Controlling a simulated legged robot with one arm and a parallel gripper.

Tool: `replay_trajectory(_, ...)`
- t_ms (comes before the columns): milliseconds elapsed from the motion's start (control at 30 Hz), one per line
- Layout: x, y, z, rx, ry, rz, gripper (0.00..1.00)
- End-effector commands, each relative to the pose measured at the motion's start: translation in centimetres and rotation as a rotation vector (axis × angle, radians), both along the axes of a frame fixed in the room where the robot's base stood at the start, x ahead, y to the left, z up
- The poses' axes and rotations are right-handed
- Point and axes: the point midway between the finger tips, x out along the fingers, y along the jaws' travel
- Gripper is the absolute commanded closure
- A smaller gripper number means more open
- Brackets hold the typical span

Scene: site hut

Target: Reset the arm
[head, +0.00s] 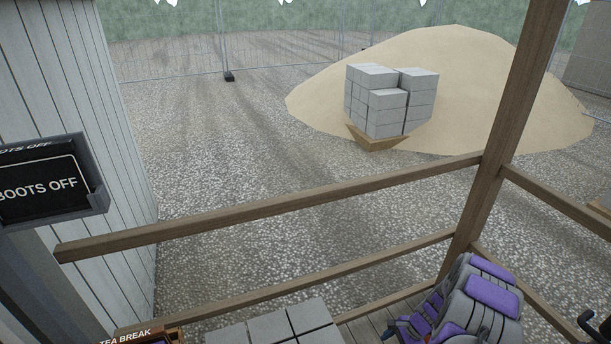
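I cannot make out my gripper in the head view. A grey body with purple pads (493,297) fills part of the lower right, cut off by the bottom edge. I cannot tell whether it is part of me or an object on the deck. No fingertips can be made out and nothing is seen held.
A wooden railing (300,203) with a post (508,100) crosses in front. Grey slabs (275,328) and a "TEA BREAK" box (148,335) are at the bottom. A "BOOTS OFF" sign (42,188) is left. Beyond lie gravel, a block stack (385,100) and sand (470,70).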

Motion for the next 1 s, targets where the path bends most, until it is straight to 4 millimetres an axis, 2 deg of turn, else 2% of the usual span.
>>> replay_trajectory(33, 0.4, 1.1, 2.2, 0.007, -0.019, 0.043, 0.28)
replay_trajectory(167, 0.9, 3.6, 7.2, 0.020, -0.059, 0.158, 0.28)
replay_trajectory(367, 0.1, 7.3, 14.4, 0.026, -0.110, 0.335, 0.28)
replay_trajectory(467, -1.0, 8.9, 17.7, 0.027, -0.129, 0.421, 0.28)
replay_trajectory(767, -5.8, 12.9, 26.6, -0.002, -0.178, 0.675, 0.28)
replay_trajectory(1000, -11.1, 14.9, 32.1, -0.044, -0.199, 0.863, 0.28)
